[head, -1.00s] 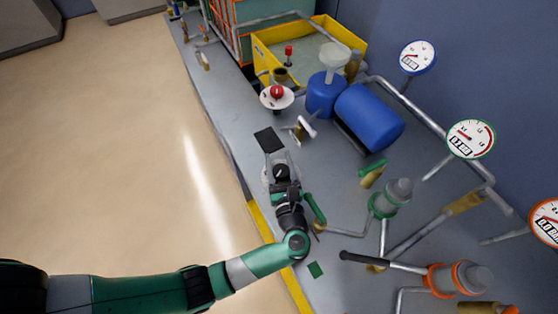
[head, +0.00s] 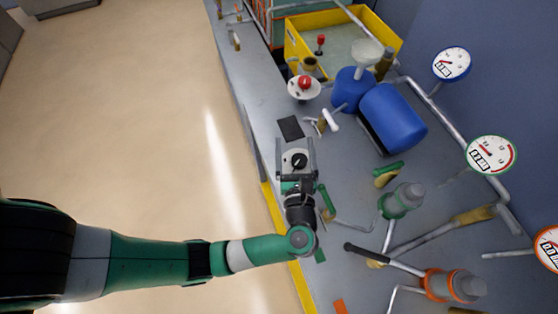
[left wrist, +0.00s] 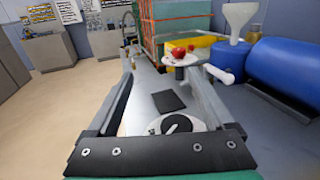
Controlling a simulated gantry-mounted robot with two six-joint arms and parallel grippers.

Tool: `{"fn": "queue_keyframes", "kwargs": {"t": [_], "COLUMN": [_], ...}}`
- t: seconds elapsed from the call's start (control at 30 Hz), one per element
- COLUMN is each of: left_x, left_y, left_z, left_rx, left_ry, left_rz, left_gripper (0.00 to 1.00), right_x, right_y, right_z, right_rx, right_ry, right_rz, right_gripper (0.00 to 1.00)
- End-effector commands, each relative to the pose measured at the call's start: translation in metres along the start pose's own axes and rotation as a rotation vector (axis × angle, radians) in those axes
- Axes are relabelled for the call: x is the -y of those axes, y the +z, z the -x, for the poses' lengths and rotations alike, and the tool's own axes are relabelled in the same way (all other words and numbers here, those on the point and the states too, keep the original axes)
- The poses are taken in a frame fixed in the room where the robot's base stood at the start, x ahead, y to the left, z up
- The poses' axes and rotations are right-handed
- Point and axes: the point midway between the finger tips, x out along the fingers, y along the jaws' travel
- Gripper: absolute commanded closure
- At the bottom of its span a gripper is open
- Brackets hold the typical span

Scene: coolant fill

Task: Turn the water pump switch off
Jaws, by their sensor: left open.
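The water pump switch looks to be the black rotary knob (head: 299,161) on a pale round plate near the bench's left edge. It also shows in the left wrist view (left wrist: 177,124), with a white pointer mark, partly hidden by my gripper's body. My left gripper (head: 296,147) is open, with one finger on each side of the knob and nothing between them but the knob and plate. Gaps show between fingers and knob; I cannot tell their height over the plate. The gripper's two fingers also frame the knob in the left wrist view (left wrist: 160,85). My right gripper is not in view.
A black square (head: 290,128) lies beyond the knob. A white-handled valve (head: 329,121), blue tank (head: 393,117) and green-handled valve (head: 388,170) stand to the right. Open floor lies left of the bench.

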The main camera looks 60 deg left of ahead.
Motion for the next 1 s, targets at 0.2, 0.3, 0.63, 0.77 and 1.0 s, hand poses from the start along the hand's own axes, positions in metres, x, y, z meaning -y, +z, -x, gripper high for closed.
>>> {"fn": "queue_keyframes", "kwargs": {"t": [0.2,0.3,0.63,0.77,1.0], "left_x": [-0.023,-0.033,-0.047,-0.047,-0.022], "left_y": [0.036,0.045,0.055,0.055,0.066], "left_z": [0.048,0.067,0.092,0.092,0.093], "left_rx": [0.000,0.000,0.000,0.000,0.044], "left_ry": [-0.006,-0.005,0.000,0.001,-0.110], "left_rz": [0.001,0.001,-0.001,-0.001,0.060], "left_gripper": [0.14,0.14,0.14,0.14,0.14], "right_x": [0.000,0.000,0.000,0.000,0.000], "right_y": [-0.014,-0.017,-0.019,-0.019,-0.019], "right_z": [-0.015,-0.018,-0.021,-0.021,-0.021], "right_rx": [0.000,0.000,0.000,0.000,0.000], "right_ry": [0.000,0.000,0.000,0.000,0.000], "right_rz": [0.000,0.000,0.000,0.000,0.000], "right_gripper": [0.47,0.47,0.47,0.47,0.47]}}
